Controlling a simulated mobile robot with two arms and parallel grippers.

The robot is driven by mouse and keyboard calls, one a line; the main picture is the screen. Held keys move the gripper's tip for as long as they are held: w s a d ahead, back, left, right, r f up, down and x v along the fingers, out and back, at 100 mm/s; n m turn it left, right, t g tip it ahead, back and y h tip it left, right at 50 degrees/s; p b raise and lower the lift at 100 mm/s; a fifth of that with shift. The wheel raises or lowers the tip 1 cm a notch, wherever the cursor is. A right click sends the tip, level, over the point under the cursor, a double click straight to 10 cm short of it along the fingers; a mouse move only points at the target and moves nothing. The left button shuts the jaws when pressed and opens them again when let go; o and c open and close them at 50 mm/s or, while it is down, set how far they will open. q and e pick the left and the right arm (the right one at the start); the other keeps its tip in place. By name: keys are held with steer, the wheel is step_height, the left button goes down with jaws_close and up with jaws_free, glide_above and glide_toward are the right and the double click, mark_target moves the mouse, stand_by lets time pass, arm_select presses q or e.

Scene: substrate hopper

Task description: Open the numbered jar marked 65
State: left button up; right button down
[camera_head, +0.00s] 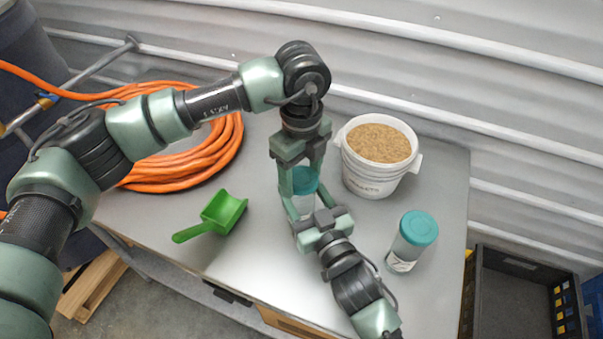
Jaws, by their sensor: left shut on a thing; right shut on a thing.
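A clear jar with a teal lid (304,181) stands near the middle of the grey table, between my two grippers. My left gripper (298,172) reaches down from above and is shut on its lid. My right gripper (308,208) comes from the front and is shut on the jar's lower body. The grippers hide much of this jar, and I cannot read a number on it. A second clear jar with a teal lid (418,229) stands upright and closed at the right. It has a white label (400,263) too small to read.
A white bucket (368,178) full of brown granules stands behind the jars. A green scoop (215,215) lies at the left front. A coiled orange hose (190,165) lies at the back left. The table (250,260) is clear at the front. A dark crate (515,295) is at the lower right.

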mark_target(301, 178)
arm_select(q)
steer(key=shift+r, duration=0.1)
stand_by(0.3)
steer(key=shift+r, duration=1)
steer(key=shift+r, duration=2)
arm_select(e)
steer(key=shift+c, duration=2.1)
jaws_free()
arm_select(q)
steer(key=shift+f, duration=0.1)
arm_select(e)
steer(key=shift+s, duration=0.1)
